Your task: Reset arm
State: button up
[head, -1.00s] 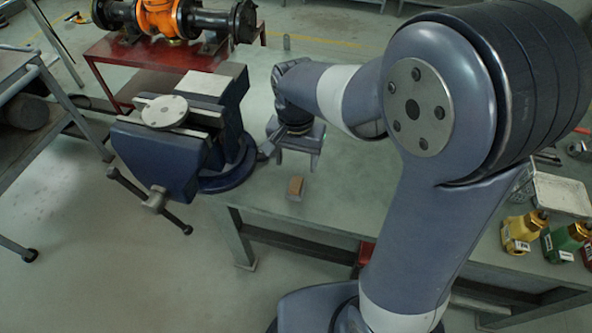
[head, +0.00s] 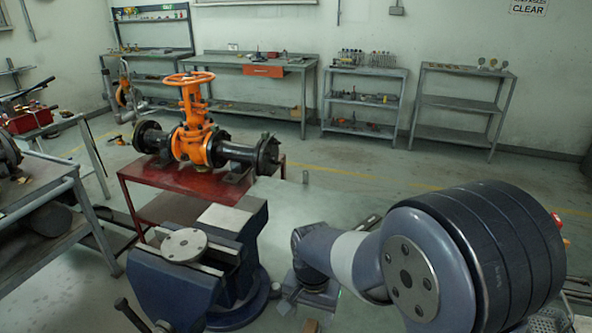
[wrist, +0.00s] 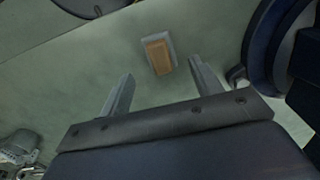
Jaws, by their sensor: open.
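My gripper (wrist: 160,90) is open in the wrist view, its two fingers apart with nothing between them. A small block with an orange-brown top and grey sides (wrist: 158,54) lies on the bench top (wrist: 60,75) beyond the fingertips, apart from them. In the head view the block shows only partly at the bottom edge (head: 311,326). My arm reaches in from the right, with the gripper low beside the blue vise (head: 180,285). A round grey flange disc (head: 184,245) with holes lies on top of the vise jaws.
An orange gate valve (head: 195,140) with black pipe ends stands on a red stand (head: 160,178) behind the vise. A grey rack (head: 40,195) stands at the left. Shelves and a workbench (head: 245,60) line the back wall. Open floor lies between.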

aim_at(310, 327)
notch_tip(310, 327, down, 7)
jog(key=shift+r+b, duration=0.1)
jog(key=shift+b, duration=0.25)
jog(key=shift+w+r+p, duration=0.1)
jog(key=shift+r+p, duration=0.2)
jog(key=shift+r, duration=1.05)
